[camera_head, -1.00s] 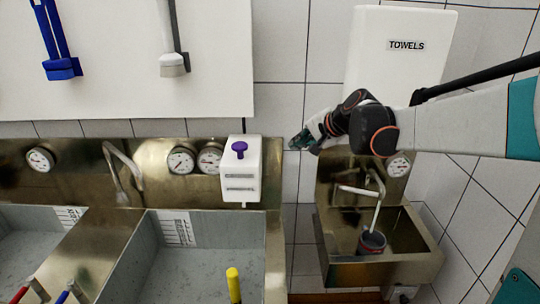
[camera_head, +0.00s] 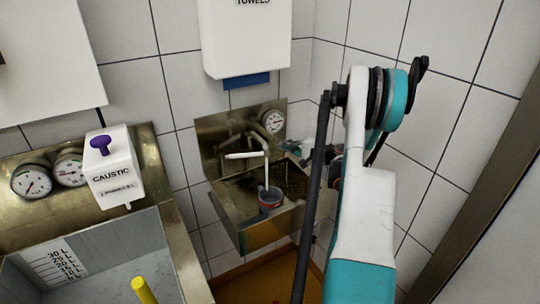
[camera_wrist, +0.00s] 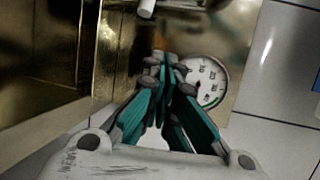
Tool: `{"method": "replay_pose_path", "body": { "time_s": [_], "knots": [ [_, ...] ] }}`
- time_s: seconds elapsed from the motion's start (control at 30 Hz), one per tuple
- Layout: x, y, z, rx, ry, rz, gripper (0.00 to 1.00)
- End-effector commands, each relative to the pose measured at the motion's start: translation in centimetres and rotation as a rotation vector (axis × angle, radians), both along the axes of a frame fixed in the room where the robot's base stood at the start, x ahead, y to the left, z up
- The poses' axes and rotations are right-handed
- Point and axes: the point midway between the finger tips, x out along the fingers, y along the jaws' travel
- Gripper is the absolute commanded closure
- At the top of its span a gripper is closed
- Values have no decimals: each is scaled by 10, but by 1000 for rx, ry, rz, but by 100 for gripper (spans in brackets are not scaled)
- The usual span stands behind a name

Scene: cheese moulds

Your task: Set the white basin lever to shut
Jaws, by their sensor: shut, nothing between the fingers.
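The steel hand basin (camera_head: 232,222) hangs on the tiled wall, with a tap on its back panel. A white lever-like bar (camera_head: 240,156) points left from the tap, roughly level. A pale spout (camera_head: 266,172) slants down from the tap to a dark cup (camera_head: 270,197) in the basin. My gripper (camera_head: 306,154) is at the right side of the basin, apart from the white bar, and partly hidden by my arm. In the wrist view its green-padded fingers (camera_wrist: 163,75) are together and empty. A pale rounded end (camera_wrist: 147,8), perhaps the lever, shows at the top.
A gauge (camera_head: 273,121) sits on the basin's back panel, and in the wrist view it is just behind the fingertips (camera_wrist: 205,80). A towel dispenser (camera_head: 258,50) hangs above. A caustic dispenser (camera_head: 112,175) and a larger sink (camera_head: 110,245) are at left.

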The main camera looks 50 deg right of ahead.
Motion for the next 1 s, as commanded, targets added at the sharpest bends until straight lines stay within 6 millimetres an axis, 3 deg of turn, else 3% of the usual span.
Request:
{"method": "replay_pose_path", "body": {
  "time_s": [0.1,0.37,0.57,0.93,1.0],
  "knots": [
    [-15,-12,-25,24,-46,-5,100],
    [-24,-17,-41,42,-82,-4,100],
    [1,-15,-45,42,-83,-1,100],
    [73,-12,-54,43,-81,-2,100],
    [67,-6,-52,43,-82,-7,100]
  ]
}}
